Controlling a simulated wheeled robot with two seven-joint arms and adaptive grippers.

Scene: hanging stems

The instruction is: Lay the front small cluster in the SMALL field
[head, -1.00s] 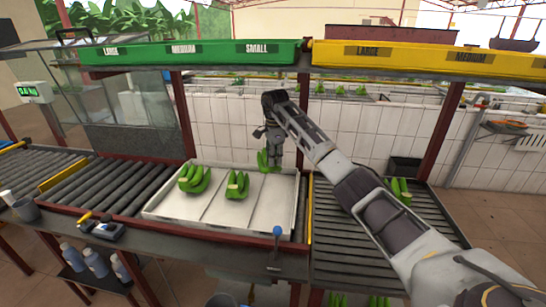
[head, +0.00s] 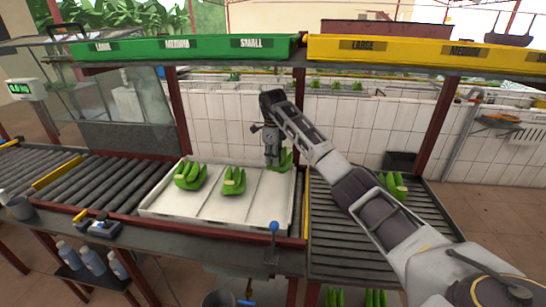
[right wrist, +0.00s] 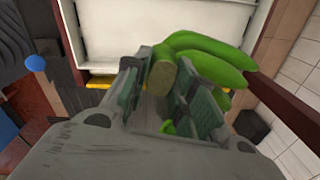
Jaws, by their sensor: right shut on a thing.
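A small green banana cluster (head: 287,160) is held by my right gripper (head: 272,160) at the back of the tray's right field, under the SMALL label (head: 252,43). My right gripper points down and is shut on the cluster's stem end. In the right wrist view the cluster (right wrist: 210,60) sticks out past the fingers (right wrist: 165,95), its cut stem end between them. Whether it touches the tray floor cannot be told. The white tray (head: 205,212) has three fields; its left and middle fields each hold a green cluster. My left gripper is not in view.
A cluster lies in the left field (head: 190,176) and another in the middle field (head: 234,181). Another cluster (head: 394,184) lies on the right roller conveyor (head: 340,240). A blue-knobbed lever (head: 274,228) stands at the tray's front. The front of the right field is clear.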

